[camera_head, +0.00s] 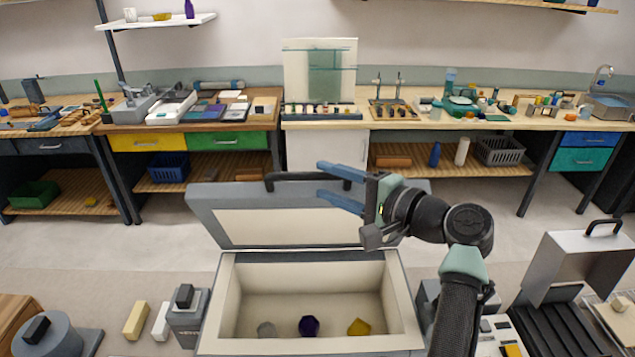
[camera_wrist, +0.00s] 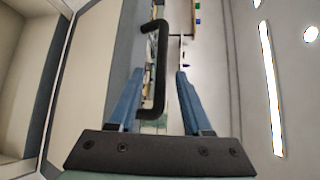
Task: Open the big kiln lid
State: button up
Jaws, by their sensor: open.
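The big kiln (camera_head: 402,300) stands open in front of me, its cream chamber showing from above. Its grey lid (camera_head: 215,205) is tilted up at the back, cream inner face toward me. The black lid handle (camera_head: 285,177) is at the lid's upper edge; it also shows in the wrist view (camera_wrist: 161,60). My gripper (camera_head: 321,180) is open at the handle's right part, with blue fingers apart. In the wrist view, the handle bar appears between the fingers of my gripper (camera_wrist: 160,76), with gaps on both sides; contact cannot be told.
Inside the kiln lie a grey piece (camera_head: 266,329), a purple piece (camera_head: 309,326) and a yellow piece (camera_head: 359,327). A smaller kiln with a raised metal lid (camera_head: 575,265) stands at right. Workbenches line the back wall, with clear floor before them.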

jog(key=b+v, duration=0.2)
jog(key=v, duration=0.7)
jog(key=shift+s+b, duration=0.2)
jog(key=shift+b, duration=0.2)
jog(key=shift+d, duration=0.1)
